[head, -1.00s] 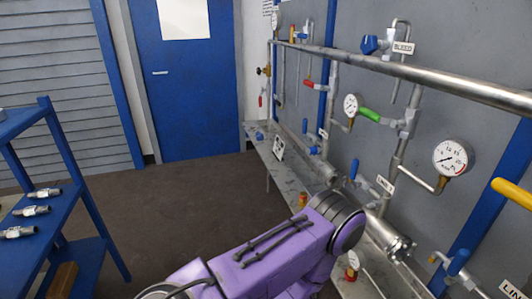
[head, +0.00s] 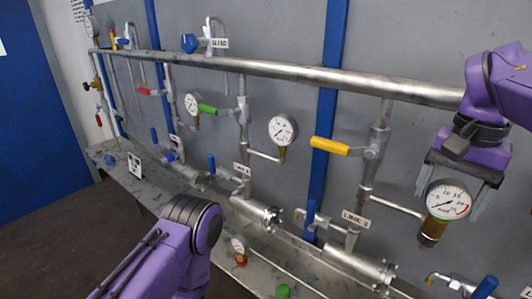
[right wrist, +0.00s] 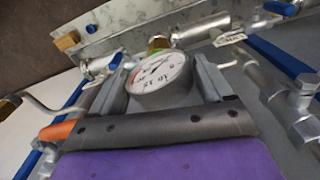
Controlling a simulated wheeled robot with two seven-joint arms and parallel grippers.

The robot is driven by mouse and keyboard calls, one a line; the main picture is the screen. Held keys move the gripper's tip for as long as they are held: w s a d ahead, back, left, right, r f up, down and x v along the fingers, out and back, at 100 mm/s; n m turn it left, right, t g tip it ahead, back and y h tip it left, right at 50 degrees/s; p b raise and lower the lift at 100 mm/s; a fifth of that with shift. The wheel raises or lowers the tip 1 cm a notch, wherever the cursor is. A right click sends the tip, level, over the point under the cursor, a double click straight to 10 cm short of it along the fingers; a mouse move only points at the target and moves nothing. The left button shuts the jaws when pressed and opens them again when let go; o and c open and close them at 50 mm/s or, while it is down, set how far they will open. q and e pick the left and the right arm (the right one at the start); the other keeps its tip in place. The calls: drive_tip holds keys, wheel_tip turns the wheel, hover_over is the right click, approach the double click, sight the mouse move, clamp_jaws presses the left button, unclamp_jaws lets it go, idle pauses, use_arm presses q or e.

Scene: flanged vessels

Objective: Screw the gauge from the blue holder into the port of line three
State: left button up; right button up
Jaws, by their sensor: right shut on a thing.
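My right gripper (head: 458,190) comes down from the upper right in the head view, shut on a round white gauge (head: 447,200). The gauge is upright, dial facing me. Its lower end meets a brass fitting (head: 433,232) at the end of line three's side pipe (head: 395,207); I cannot tell whether the threads are engaged. In the right wrist view the gauge (right wrist: 158,73) sits between the two grey fingers (right wrist: 160,86), with brass (right wrist: 158,43) behind it. I cannot make out the blue holder. My left gripper is out of view.
A yellow-handled valve (head: 330,146) is left of line three's riser. Other mounted gauges (head: 282,130) are farther left. A loose gauge (head: 238,246) stands in a red holder on the bench, near a green piece (head: 283,291). A blue post (head: 330,100) crosses the wall.

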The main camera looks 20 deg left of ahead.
drive_tip(key=o, duration=1.8)
drive_tip(key=shift+w+f, duration=0.1)
drive_tip(key=shift+c, duration=0.2)
wheel_tip(320, 180, up, 11)
drive_tip(key=shift+f+p, duration=0.15)
drive_tip(key=shift+p, duration=0.4)
drive_tip(key=shift+d, duration=0.1)
